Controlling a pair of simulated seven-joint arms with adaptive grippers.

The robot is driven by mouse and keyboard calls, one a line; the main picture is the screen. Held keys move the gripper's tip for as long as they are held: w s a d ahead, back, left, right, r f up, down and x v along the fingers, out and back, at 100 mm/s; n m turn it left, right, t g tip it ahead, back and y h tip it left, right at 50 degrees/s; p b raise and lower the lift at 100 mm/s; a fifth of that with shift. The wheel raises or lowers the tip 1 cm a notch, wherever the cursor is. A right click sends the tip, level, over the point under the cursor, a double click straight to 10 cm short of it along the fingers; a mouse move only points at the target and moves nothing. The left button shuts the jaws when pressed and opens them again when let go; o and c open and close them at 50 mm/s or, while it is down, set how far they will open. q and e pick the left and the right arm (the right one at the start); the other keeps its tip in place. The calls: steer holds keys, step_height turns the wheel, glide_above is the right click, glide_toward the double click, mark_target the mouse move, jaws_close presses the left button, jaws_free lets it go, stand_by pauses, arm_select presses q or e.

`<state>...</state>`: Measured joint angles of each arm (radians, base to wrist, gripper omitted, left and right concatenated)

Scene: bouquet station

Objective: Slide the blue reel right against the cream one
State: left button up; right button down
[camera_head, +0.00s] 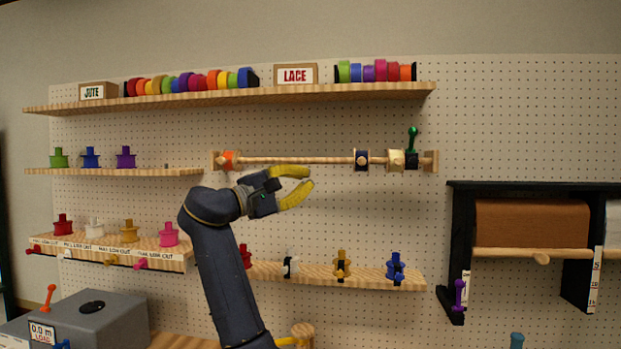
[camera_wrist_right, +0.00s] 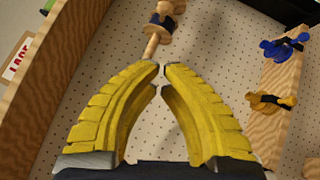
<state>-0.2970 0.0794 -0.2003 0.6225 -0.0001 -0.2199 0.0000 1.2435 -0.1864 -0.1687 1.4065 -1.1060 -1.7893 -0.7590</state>
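The blue reel (camera_head: 362,160) is dark navy with pale wooden parts. It sits on the horizontal wooden rod (camera_head: 300,160), right of its middle. The cream reel (camera_head: 396,160) is on the same rod to its right, with a short bare gap between them. The wrist view shows the blue reel (camera_wrist_right: 158,22) beyond the fingertips, with a pale part (camera_wrist_right: 172,7) behind it. My right gripper (camera_head: 311,178) is left of the blue reel and slightly below the rod in the picture. Its yellow fingers are parted and hold nothing. I cannot make out my left gripper.
A black piece with a green handle (camera_head: 412,142) adjoins the cream reel near the rod's right bracket (camera_head: 430,161). An orange reel (camera_head: 227,160) is at the left end. A ribbon shelf (camera_head: 300,94) runs above; a spool shelf (camera_head: 320,276) lies below.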

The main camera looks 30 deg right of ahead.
glide_toward(356, 163)
steer(key=w+d, duration=0.3)
steer(key=shift+s+d+r, duration=0.35)
steer(key=shift+s+d, duration=0.1)
steer(key=shift+d, duration=0.3)
steer(key=shift+s+d+r, duration=0.35)
steer(key=shift+s+d, duration=0.05)
steer(key=shift+d, duration=0.4)
